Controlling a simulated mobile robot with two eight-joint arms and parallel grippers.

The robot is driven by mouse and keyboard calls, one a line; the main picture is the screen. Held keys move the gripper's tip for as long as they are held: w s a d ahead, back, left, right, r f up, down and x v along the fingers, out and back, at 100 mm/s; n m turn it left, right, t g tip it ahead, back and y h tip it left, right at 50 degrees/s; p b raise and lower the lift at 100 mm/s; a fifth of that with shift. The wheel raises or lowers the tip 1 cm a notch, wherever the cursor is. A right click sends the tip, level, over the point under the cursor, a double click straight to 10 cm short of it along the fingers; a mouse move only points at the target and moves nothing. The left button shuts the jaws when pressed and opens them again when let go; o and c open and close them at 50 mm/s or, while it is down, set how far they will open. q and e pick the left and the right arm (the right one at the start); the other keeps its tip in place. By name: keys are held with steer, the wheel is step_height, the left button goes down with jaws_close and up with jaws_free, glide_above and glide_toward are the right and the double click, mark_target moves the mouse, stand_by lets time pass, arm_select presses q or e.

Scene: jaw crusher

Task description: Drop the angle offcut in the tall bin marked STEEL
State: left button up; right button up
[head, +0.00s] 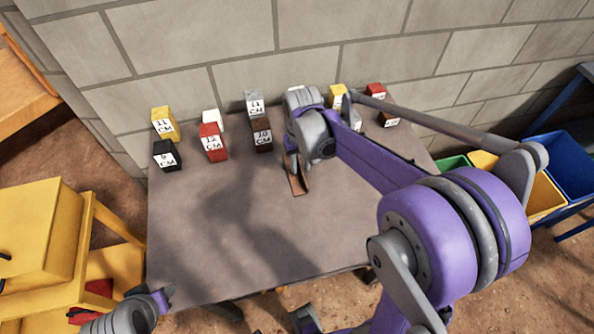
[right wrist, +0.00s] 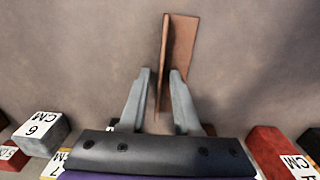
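The angle offcut (head: 298,181), a rust-brown L-shaped piece, lies on the grey table below my right gripper (head: 293,158). In the right wrist view the offcut (right wrist: 181,50) runs between the two fingers of my right gripper (right wrist: 161,72), its upright flange in the gap. A small gap shows on each side, so the fingers look open around it. My left gripper (head: 165,295) is at the table's front left corner, away from the offcut; its fingers are too small to read. No bin marked STEEL can be made out.
Several numbered blocks, such as a red one (head: 212,142) and a yellow one (head: 164,123), stand along the back of the table (head: 200,230). Green (head: 452,164), yellow (head: 545,195) and blue (head: 572,165) bins stand at the right, partly behind my right arm. The table's front is clear.

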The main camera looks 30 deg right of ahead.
jaws_close()
stand_by(1.2)
